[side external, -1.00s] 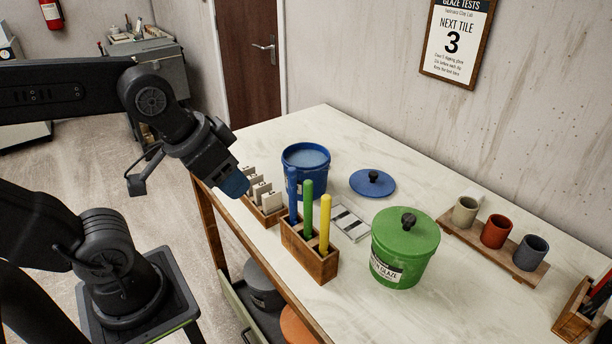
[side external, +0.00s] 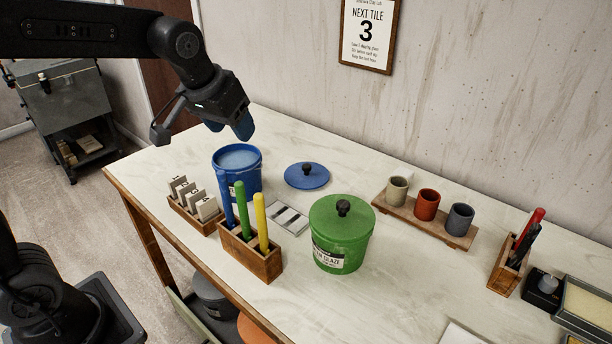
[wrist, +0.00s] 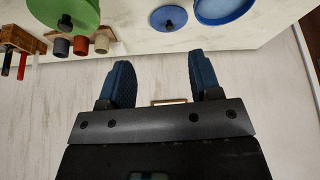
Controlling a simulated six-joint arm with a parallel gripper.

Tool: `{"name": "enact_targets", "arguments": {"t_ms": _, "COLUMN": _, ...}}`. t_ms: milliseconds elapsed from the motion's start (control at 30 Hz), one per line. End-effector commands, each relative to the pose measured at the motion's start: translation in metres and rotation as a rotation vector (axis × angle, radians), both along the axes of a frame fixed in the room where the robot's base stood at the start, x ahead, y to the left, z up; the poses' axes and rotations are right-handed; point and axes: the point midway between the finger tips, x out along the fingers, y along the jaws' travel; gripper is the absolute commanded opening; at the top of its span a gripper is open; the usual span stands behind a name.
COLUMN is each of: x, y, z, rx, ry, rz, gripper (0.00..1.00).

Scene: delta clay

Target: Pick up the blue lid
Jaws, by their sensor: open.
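The blue lid (side external: 307,176) lies flat on the table, its black knob facing up, just behind and right of the open blue bucket (side external: 236,170). In the wrist view the blue lid (wrist: 169,18) shows near the top, beside the bucket's blue rim (wrist: 222,8). My gripper (side external: 230,132) is above the table's far left part, over and behind the bucket, apart from the lid. In the wrist view its two blue fingers (wrist: 160,82) stand apart with nothing between them.
A lidded green bucket (side external: 338,245), a wooden holder with blue, green and yellow sticks (side external: 250,255) and a tile rack (side external: 195,212) stand near the lid. Three cups (side external: 427,204) sit on a board at right. The table behind the lid is clear.

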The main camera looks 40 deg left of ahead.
Motion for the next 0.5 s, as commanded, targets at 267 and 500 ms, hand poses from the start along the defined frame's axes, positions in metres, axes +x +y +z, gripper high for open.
{"name": "enact_targets", "arguments": {"t_ms": 267, "x": 0.123, "y": 0.014, "z": -0.047, "rx": -0.005, "ry": 0.036, "rz": 0.118, "gripper": 0.58}}
{"name": "enact_targets", "arguments": {"t_ms": 500, "x": 0.192, "y": 0.025, "z": -0.102, "rx": -0.005, "ry": 0.048, "rz": 0.196, "gripper": 0.58}}
